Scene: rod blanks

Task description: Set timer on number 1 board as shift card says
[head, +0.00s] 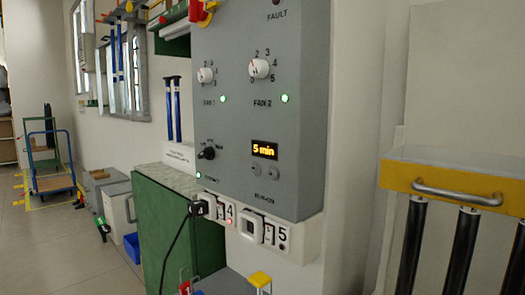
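A grey control board (230,120) hangs on the wall in the middle of the head view, seen at an angle, its top cut off. Its amber timer display (264,150) reads "5 min". Below it are two small round buttons, a left one (256,170) and a right one (273,173), over a label that seems to read "RUN-ON". I see no board number on the visible part. No shift card that I can make out is in view. Neither of my grippers is in view.
The board also has a FAN 1 knob (206,75), a FAN 2 knob (259,68), a black selector (206,153) and a red switch (201,10). Sockets 14 (227,213) and 15 (269,234) sit below. A yellow-topped rack (455,178) stands right. Floor at left is partly open.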

